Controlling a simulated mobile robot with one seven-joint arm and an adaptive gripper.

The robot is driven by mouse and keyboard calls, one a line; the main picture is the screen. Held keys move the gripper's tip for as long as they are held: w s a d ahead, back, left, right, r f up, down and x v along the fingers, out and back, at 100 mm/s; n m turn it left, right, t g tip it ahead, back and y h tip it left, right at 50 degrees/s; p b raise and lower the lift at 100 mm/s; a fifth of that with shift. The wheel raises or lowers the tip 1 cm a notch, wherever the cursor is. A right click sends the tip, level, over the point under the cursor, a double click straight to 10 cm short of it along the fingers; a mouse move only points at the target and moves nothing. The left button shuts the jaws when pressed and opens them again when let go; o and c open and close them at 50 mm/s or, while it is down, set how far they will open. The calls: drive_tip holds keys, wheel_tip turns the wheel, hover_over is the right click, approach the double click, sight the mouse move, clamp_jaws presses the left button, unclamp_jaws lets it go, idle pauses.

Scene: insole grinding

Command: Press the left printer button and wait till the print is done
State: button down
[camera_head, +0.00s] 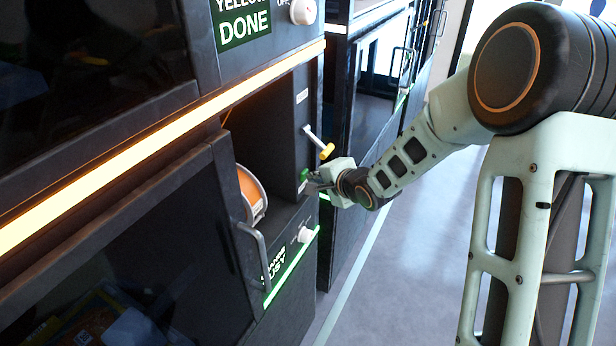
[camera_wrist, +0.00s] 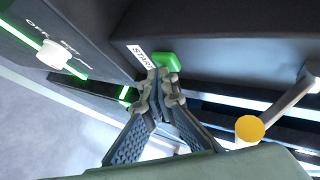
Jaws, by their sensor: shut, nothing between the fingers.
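The green button (camera_head: 304,174) sits on the dark printer's inner side panel, beside a small label. In the wrist view the green button (camera_wrist: 168,61) shows next to a START label (camera_wrist: 142,57). My gripper (camera_head: 314,186) is shut and empty, right at the button. In the wrist view its fingertips (camera_wrist: 161,84) meet just below the button and overlap its lower edge. I cannot tell whether they press it. The lower green-lit display (camera_head: 278,272) reads "BUSY", its first letter partly hidden. The upper display (camera_head: 243,25) reads "YELLOW DONE".
A lever with a yellow knob (camera_head: 326,151) sticks out above my gripper. An orange spool (camera_head: 250,194) sits in the open bay. A door handle (camera_head: 256,250) and white knob (camera_head: 305,235) are below. More machines stand behind; the floor (camera_head: 400,270) at right is clear.

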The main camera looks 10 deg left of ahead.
drive_tip(key=shift+s+d, duration=0.1)
drive_tip(key=shift+s+d+p, duration=0.25)
drive_tip(key=shift+d+p, duration=0.35)
drive_tip(key=shift+d, duration=0.15)
drive_tip(key=shift+d, duration=0.1)
drive_tip(key=d+p, duration=0.1)
drive_tip(key=s+d+p, duration=0.1)
drive_tip(key=d, duration=0.2)
drive_tip(key=shift+s+d+p, duration=0.25)
drive_tip(key=shift+s+p, duration=0.15)
drive_tip(key=shift+w, duration=0.1)
idle(0.4)
